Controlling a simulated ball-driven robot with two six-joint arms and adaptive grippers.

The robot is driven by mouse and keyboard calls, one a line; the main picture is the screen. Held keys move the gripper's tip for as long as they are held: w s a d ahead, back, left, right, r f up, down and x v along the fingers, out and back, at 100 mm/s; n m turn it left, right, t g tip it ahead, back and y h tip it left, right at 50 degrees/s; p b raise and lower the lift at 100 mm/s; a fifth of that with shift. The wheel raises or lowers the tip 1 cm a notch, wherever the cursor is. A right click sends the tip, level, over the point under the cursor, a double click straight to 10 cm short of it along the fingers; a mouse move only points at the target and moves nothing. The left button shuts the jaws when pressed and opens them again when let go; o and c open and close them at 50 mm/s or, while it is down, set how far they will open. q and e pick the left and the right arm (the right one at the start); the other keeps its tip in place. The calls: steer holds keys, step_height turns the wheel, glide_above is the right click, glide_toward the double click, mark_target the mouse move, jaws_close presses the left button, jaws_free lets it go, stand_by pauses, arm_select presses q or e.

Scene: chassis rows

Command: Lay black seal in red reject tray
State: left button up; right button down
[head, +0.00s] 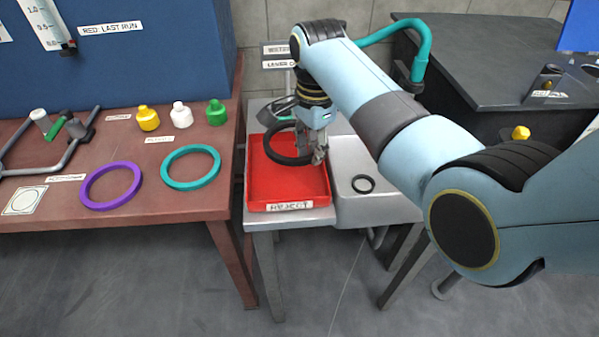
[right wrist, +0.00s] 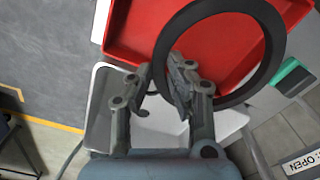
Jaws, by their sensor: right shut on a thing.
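The black seal (head: 269,148) is a thick black ring over the red reject tray (head: 288,188), within its outline in the head view. My right gripper (head: 318,154) is shut on the ring's right side, near the tray's right wall. In the right wrist view the fingers (right wrist: 160,73) meet at the near edge of the seal (right wrist: 277,50), with the red tray (right wrist: 128,35) behind it. I cannot tell whether the seal touches the tray floor. The tray has a "REJECT" label on its front. My left gripper is not in view.
A brown bench at left holds a purple ring (head: 111,204), a teal ring (head: 190,185) and small bottles (head: 181,115). A dark counter (head: 470,60) stands behind right.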

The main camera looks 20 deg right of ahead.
mark_target(302, 188)
steer(key=a+f, duration=0.1)
steer(key=s+a+f, duration=0.1)
steer(key=a, duration=0.1)
steer(key=shift+s, duration=0.15)
step_height(302, 188, down, 4)
steer(key=shift+r, duration=0.2)
steer(key=shift+f, duration=0.25)
steer(key=c, duration=1.3)
jaws_free()
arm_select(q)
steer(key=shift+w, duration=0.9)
arm_select(e)
steer(key=shift+o, duration=0.2)
